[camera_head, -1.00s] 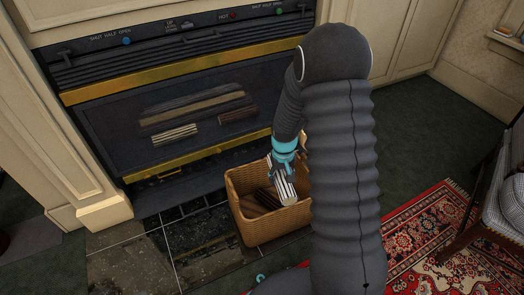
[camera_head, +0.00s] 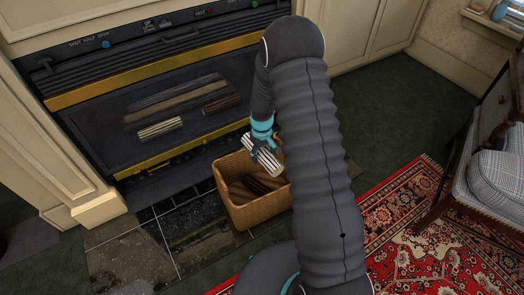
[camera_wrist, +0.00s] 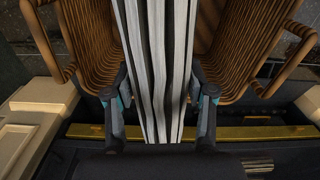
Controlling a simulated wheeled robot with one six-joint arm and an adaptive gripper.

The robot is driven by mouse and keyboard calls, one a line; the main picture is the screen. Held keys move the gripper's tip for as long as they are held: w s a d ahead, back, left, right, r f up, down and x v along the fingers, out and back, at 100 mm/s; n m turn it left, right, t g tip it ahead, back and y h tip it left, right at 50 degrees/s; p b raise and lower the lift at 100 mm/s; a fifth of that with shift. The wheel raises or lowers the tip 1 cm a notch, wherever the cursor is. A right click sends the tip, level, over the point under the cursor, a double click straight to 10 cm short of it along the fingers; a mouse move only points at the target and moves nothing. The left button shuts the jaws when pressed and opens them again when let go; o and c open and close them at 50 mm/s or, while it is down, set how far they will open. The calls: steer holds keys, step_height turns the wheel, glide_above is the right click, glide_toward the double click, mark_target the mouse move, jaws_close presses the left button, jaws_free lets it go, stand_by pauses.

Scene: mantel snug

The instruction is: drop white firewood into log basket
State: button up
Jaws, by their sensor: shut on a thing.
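The white firewood (camera_head: 263,155) is a pale log with dark streaks. My gripper (camera_head: 268,143) is shut on it and holds it tilted over the log basket. In the wrist view the white log (camera_wrist: 156,70) runs lengthwise between the two fingers, with the basket beneath it. The log basket (camera_head: 262,212) is brown wicker and stands on the floor in front of the fireplace. My arm hides part of the basket's right side.
The fireplace has a brass bar (camera_head: 165,164) and several logs inside, one of them pale (camera_head: 160,129). Dark hearth tiles (camera_head: 195,220) lie left of the basket. A red patterned rug (camera_head: 425,230) and a plaid-cushioned chair (camera_head: 500,175) are at the right.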

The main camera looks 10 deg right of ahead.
mark_target(262, 149)
steer(key=shift+f+b, duration=0.3)
steer(key=shift+f, duration=0.75)
steer(key=o, duration=1.5)
step_height(262, 149, up, 12)
steer(key=shift+r, duration=0.1)
